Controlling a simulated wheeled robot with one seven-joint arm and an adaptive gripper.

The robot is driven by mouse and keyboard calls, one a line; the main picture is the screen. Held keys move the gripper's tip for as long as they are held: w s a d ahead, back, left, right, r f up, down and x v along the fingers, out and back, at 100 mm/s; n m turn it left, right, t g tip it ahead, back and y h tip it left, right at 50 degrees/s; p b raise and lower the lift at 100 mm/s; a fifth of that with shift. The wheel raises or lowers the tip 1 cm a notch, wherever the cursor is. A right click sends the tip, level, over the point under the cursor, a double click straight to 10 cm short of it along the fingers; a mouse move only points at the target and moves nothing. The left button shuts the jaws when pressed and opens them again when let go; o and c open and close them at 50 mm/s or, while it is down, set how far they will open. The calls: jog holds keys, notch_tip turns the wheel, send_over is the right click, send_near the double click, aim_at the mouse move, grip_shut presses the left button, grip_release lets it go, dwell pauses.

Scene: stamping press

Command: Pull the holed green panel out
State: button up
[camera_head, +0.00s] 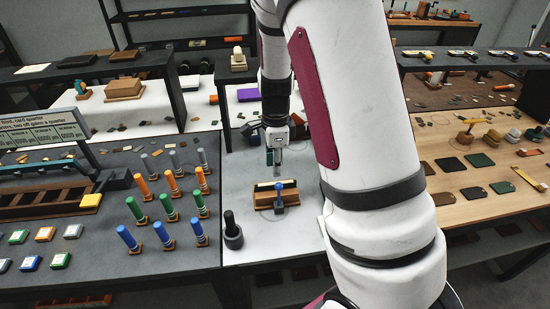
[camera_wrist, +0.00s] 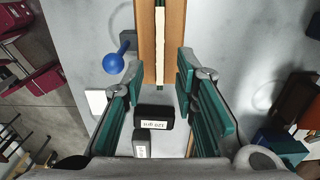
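A brown wooden block (camera_head: 272,204) stands on the light grey table in front of my gripper (camera_head: 277,172). It holds a pale strip (camera_head: 268,186) along its top, with a thin dark green edge (camera_wrist: 160,45) beside that strip in the wrist view. I cannot tell whether this edge is the holed green panel, and no hole shows. A blue ball-ended lever (camera_wrist: 114,62) is at the block's side. My gripper (camera_wrist: 160,86) is open, its teal pads wide apart with nothing held between them. It is above the table at the block's end.
Black labelled blocks (camera_wrist: 154,118) show between the fingers, apart from the pads. A black knobbed post (camera_head: 232,231) stands left of the wooden block. Coloured pegs (camera_head: 167,207) fill the left table. Flat green panels (camera_head: 482,160) and brown panels lie on the right table.

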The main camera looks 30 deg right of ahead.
notch_tip(320, 180, down, 7)
jog(key=b, duration=0.4)
jog(key=shift+w+f, duration=0.15)
jog(key=shift+f, duration=0.05)
jog(key=shift+c, duration=1)
grip_shut()
jog(key=shift+r, duration=0.25)
jog(key=shift+r+p, duration=0.45)
jog(key=shift+p, duration=0.05)
jog(key=shift+r+p, duration=1.7)
jog(key=shift+r, duration=1.55)
